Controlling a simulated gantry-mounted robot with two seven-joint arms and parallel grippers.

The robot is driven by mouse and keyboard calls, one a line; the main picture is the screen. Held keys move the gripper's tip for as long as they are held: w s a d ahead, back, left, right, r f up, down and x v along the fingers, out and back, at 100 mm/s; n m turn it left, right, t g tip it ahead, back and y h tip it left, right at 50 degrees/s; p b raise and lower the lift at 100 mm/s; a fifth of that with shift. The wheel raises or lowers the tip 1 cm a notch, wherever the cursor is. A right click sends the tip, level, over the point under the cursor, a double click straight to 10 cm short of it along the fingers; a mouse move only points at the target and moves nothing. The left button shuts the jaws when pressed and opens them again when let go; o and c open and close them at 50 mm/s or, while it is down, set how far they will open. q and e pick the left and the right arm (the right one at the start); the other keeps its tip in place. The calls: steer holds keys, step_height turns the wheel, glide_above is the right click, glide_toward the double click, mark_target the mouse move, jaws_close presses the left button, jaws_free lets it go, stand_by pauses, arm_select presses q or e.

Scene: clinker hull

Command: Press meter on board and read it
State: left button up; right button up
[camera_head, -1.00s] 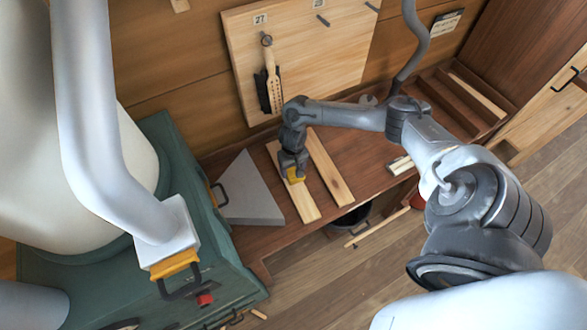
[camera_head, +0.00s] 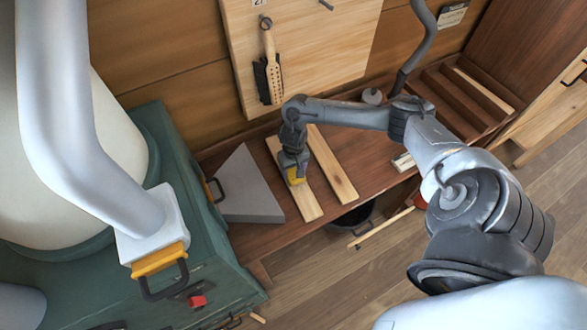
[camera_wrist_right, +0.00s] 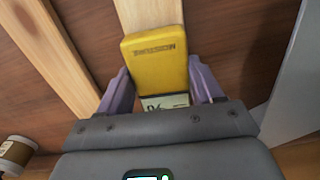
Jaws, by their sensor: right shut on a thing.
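The yellow moisture meter (camera_wrist_right: 155,62) is held between the fingers of my right gripper (camera_wrist_right: 162,88) in the right wrist view. Its display (camera_wrist_right: 165,101) shows partly; I cannot make out the full reading. In the head view my right gripper (camera_head: 293,168) points down at the left pale board (camera_head: 306,205), with the yellow meter (camera_head: 296,177) at its tip. The board runs beneath the meter in the wrist view (camera_wrist_right: 148,12). The meter's lower end is hidden, so I cannot tell whether it touches the wood. My left gripper does not show.
A second pale board (camera_head: 333,170) lies to the right on the brown bench (camera_head: 262,240). A grey wedge-shaped block (camera_head: 246,195) is left of the boards. A teal cabinet (camera_head: 185,165) stands left, with a white pipe-like arm (camera_head: 75,120) before it. A brush (camera_head: 267,72) hangs behind.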

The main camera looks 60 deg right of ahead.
steer(key=shift+f, duration=0.1)
stand_by(0.5)
steer(key=shift+f, duration=0.3)
stand_by(1.2)
steer(key=shift+p, duration=0.3)
stand_by(0.4)
steer(key=shift+f, duration=0.15)
stand_by(0.7)
stand_by(0.5)
stand_by(0.4)
